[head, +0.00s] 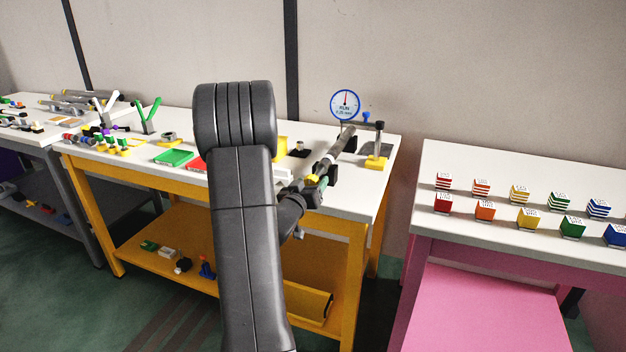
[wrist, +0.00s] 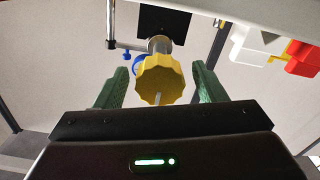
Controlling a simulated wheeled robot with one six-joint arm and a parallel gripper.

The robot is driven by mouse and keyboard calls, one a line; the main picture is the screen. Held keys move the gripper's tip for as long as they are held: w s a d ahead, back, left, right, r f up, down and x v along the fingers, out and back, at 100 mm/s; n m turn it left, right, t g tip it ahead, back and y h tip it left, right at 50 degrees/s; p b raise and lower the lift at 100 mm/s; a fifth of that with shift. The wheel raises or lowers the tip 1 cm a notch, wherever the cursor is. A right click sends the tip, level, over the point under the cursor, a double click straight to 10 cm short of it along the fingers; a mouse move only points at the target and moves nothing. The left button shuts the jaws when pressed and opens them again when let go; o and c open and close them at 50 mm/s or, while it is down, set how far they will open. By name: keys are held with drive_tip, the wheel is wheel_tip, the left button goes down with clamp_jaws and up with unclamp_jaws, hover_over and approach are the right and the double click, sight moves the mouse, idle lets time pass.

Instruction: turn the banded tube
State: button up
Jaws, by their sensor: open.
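A grey tube (head: 346,139) lies along the right end of the yellow-framed table, pointing toward me, with dark supports beside it. Bands on it are too small to make out. In the wrist view a yellow lobed knob (wrist: 160,82) faces me, with a pale line on its lower face and a short grey shaft (wrist: 160,44) behind it. My gripper (wrist: 161,70) is open, with one green finger on each side of the knob and a visible gap on both sides. In the head view my gripper (head: 319,187) is at the tube's near end, partly hidden by my arm.
A round dial marked RUN (head: 345,104) stands behind the tube. A yellow-based stand (head: 377,163) is close to its right. A green tray (head: 174,157) and small parts lie to the left. A pink table (head: 500,310) with coloured blocks stands at the right, across a gap.

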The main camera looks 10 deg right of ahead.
drive_tip(key=shift+x, duration=1.15)
drive_tip(key=c, duration=1)
drive_tip(key=shift+f+b, duration=0.1)
drive_tip(key=shift+b, duration=0.2)
